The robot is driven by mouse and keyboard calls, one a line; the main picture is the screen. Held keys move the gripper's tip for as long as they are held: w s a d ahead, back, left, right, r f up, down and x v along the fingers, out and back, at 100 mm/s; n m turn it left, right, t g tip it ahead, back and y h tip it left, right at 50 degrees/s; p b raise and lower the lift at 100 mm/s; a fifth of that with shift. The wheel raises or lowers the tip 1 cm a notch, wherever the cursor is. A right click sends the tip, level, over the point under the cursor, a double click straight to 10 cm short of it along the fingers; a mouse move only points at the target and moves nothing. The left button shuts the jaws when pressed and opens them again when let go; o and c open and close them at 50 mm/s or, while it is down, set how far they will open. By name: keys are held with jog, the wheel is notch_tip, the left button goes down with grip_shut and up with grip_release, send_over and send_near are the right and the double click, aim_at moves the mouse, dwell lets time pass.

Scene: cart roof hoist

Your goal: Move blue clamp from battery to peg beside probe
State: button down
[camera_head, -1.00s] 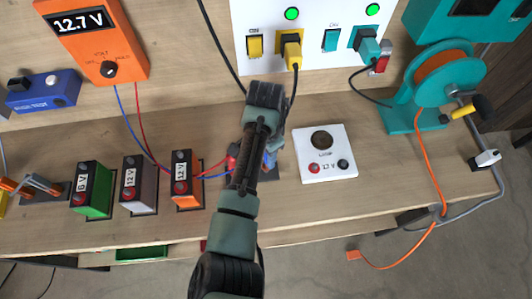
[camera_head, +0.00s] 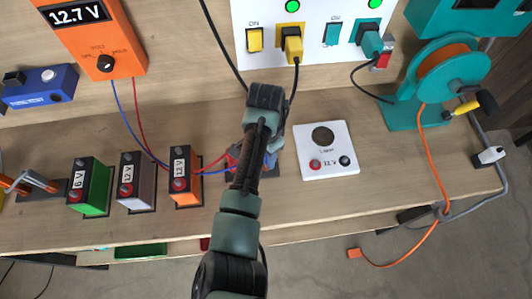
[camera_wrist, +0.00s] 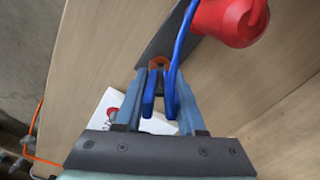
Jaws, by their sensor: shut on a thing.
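In the wrist view my gripper (camera_wrist: 161,82) is shut on the blue clamp (camera_wrist: 149,96), with its two blue handles between the fingers. An orange-brown part shows at the clamp's tip, over a dark plate (camera_wrist: 161,38); I cannot tell whether it touches. A blue wire runs up from the clamp past a rounded red object (camera_wrist: 228,18), perhaps the probe. In the head view my arm hides most of the clamp and the peg. A red piece (camera_head: 232,158) shows just left of the arm. The orange 12 V battery (camera_head: 185,178) stands further left, with no blue clamp visible on it.
A green battery (camera_head: 91,190) and a grey battery (camera_head: 132,184) stand left of the orange one. The orange voltmeter (camera_head: 90,45) reads 12.7 V. A white lamp box (camera_head: 327,165) lies right of my arm. A teal cable reel (camera_head: 435,85) stands further right.

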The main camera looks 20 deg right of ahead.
jog(key=shift+f, duration=0.5)
jog(key=shift+c, duration=2.1)
grip_release()
notch_tip(320, 180, up, 13)
jog(key=shift+r+b, duration=0.1)
jog(key=shift+b, duration=0.4)
